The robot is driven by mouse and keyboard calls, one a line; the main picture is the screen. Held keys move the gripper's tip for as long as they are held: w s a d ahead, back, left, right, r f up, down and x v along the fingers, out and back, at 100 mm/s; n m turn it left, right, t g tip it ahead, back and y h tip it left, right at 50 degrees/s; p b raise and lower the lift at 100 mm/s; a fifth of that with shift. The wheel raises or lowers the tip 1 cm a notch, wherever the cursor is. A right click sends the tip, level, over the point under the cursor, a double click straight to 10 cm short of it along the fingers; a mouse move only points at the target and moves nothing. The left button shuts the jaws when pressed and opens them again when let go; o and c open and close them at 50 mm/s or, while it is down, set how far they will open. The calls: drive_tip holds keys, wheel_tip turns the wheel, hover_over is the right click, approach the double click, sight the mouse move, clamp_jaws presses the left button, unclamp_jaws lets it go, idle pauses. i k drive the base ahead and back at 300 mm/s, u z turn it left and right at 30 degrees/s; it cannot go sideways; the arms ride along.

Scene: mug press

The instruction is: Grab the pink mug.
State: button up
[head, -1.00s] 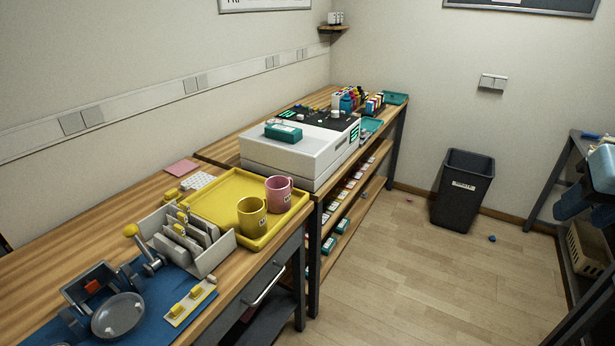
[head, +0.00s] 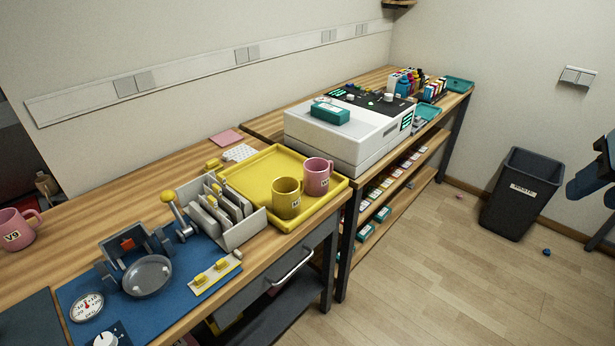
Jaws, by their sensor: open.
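A pink mug (head: 317,177) with a white label stands upright on the right part of the yellow tray (head: 262,170), its handle toward the right. A yellow mug (head: 287,199) stands just left and in front of it and overlaps it a little in the picture. A second pink mug (head: 16,231), labelled V9, stands on the wooden bench at the far left, its handle to the right. The label on the tray's pink mug is too small to read surely. My gripper is not in view.
A grey rack (head: 238,232) of white plates stands left of the tray. A mug press (head: 140,267) with a yellow-knobbed lever sits on a blue mat (head: 206,300). A white printer (head: 340,140) stands behind the tray. A black bin (head: 521,193) stands on the open floor at right.

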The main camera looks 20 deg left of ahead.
sight(320, 175)
drive_tip(key=z, duration=0.8)
drive_tip(key=i, duration=0.1)
drive_tip(key=u, duration=2.55)
drive_tip(key=i, duration=0.5)
drive_tip(key=z, duration=0.2)
drive_tip(key=k, duration=0.5)
drive_tip(key=u, duration=0.1)
